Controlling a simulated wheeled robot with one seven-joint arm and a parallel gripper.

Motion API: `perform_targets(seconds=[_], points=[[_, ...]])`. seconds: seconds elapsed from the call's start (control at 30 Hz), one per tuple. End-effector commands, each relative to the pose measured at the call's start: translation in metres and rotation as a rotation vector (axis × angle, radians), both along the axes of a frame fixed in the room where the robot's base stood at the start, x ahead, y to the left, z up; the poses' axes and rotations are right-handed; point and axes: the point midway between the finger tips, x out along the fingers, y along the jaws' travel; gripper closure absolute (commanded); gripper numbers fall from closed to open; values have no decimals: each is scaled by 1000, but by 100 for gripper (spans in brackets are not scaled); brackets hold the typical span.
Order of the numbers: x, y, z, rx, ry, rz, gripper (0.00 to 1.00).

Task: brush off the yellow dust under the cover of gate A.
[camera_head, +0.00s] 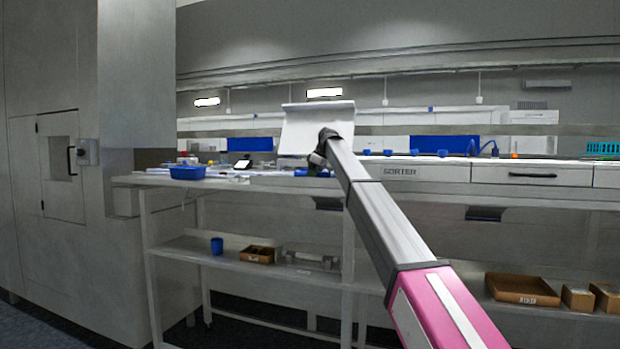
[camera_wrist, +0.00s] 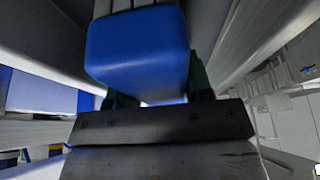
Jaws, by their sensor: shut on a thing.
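My gripper (camera_head: 318,160) is at the bench, in front of a raised white panel (camera_head: 305,132) that may be the cover of gate A; I read no gate label. In the wrist view my gripper (camera_wrist: 158,98) is shut on a blue, rounded block (camera_wrist: 137,52), possibly the brush's handle, with grey ridged parts beyond it. The block hides what lies ahead. A bit of blue (camera_head: 302,172) shows beside the gripper in the head view. I see no yellow dust in either view.
A blue tray (camera_head: 187,173) stands on the bench to the left, with small items between. The sorter front (camera_head: 400,172) runs right, with blue cups (camera_head: 442,153) behind. The lower shelf (camera_head: 190,248) holds boxes and a blue cup (camera_head: 217,246). A tall grey cabinet (camera_head: 60,240) stands far left.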

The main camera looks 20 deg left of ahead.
Motion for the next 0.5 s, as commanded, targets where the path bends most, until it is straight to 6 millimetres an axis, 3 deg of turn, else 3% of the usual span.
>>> perform_targets(seconds=[0.5], points=[[2, 28, 1, 0, 1, 0, 72]])
